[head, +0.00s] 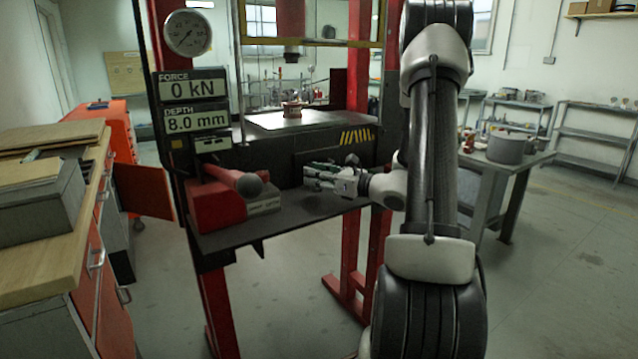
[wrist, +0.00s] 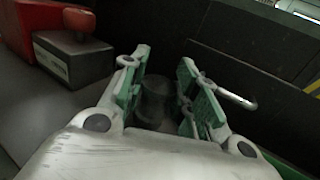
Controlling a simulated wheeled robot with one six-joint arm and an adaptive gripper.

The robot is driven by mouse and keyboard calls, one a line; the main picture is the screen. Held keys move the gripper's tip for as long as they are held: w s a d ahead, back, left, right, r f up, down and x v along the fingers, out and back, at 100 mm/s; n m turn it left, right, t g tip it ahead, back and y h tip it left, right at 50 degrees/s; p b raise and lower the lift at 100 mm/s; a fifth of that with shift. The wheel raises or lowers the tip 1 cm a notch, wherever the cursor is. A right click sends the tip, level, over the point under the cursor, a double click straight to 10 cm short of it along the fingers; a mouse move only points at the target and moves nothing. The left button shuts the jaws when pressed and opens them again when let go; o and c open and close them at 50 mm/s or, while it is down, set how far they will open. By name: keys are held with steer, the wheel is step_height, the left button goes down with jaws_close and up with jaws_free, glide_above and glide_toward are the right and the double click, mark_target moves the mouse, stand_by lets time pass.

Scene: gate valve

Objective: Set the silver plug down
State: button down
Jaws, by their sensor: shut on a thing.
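My gripper (head: 318,177) is over the dark shelf (head: 222,238) on the front of the red press, reaching in from the right. In the wrist view, my gripper (wrist: 160,80) has its two green-padded fingers on either side of a short cylinder, the silver plug (wrist: 153,100), which looks dark grey in the shade. The fingers are shut on it. The plug's lower end is hidden by my gripper's body, and I cannot tell whether it touches the shelf. In the head view I cannot make out the plug.
A red hand pump (head: 218,205) with a lever and a grey labelled block stands on the shelf's left part. The press table (head: 300,121) holds a small part (head: 292,108) under the ram. Displays read 0 kN and 8.0 mm. A wooden bench (head: 60,235) is left; a metal table (head: 490,168) stands right.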

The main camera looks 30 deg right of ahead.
steer(key=shift+f, duration=1.15)
steer(key=shift+f, duration=0.1)
steer(key=c, duration=1.1)
jaws_free()
